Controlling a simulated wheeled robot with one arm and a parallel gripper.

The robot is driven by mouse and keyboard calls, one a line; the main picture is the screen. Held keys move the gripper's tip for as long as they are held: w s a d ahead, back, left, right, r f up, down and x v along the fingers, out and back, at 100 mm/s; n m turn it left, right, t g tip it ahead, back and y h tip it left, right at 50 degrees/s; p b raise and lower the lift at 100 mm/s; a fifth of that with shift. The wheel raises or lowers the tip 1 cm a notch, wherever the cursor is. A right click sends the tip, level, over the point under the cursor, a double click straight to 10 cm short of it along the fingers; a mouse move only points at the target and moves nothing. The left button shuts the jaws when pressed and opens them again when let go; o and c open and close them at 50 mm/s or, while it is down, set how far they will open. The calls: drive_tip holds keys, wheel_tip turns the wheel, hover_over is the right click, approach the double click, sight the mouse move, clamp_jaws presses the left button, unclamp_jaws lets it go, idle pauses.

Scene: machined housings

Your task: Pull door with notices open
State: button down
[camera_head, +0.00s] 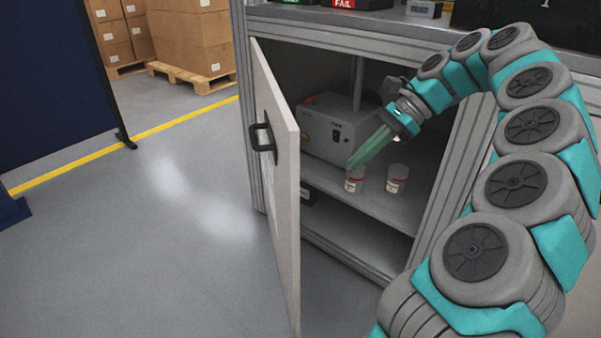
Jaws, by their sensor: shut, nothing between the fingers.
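The grey cabinet door (285,205) stands wide open, swung out toward me from the cabinet's left post. I see its free edge and a narrow slant of its outer face, so any notices are hard to make out. A black bar handle (262,138) is on that outer face. My gripper (352,166) is shut and empty, with green fingers pointing down-left. It is to the right of the door, on the inner side, apart from the handle. In the picture its tips overlap the top of a white jar; I cannot tell whether they touch.
The cabinet shelf (375,205) holds a light grey box unit (325,128), a white jar (355,182) and a second white jar (397,178). Small items, including a red FAIL sign (344,3), are on top. The floor left of the door is clear up to a dark blue partition (50,80).

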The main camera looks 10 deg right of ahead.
drive_tip(key=a+r+b+x, duration=0.2)
drive_tip(key=b+x, duration=0.3)
drive_tip(key=x, duration=0.7)
drive_tip(key=shift+w+a+f, duration=0.25)
drive_tip(key=shift+w+a, duration=0.05)
idle(0.3)
